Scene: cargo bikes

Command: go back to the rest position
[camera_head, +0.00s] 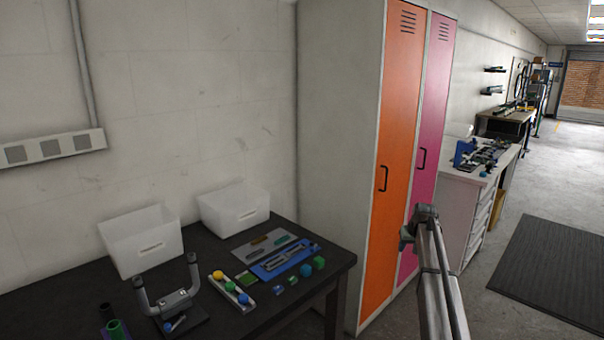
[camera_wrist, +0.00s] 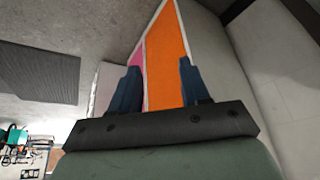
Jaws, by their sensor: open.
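In the wrist view my gripper (camera_wrist: 160,84) is open, its two dark blue fingers spread apart with nothing between them. Beyond the fingers the orange door (camera_wrist: 168,60) and the pink door (camera_wrist: 133,55) of the locker show. In the head view my arm rises from the bottom right, in front of the locker's lower doors. My gripper's fingers cannot be made out in the head view.
The locker (camera_head: 345,130) stands right of a dark table (camera_head: 335,262). The table carries two white bins (camera_head: 140,240) (camera_head: 234,208), a blue tray (camera_head: 268,270), a stand with two grey uprights (camera_head: 175,298) and small coloured parts. A white drawer cabinet (camera_head: 462,205) and black mat (camera_head: 560,262) lie right.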

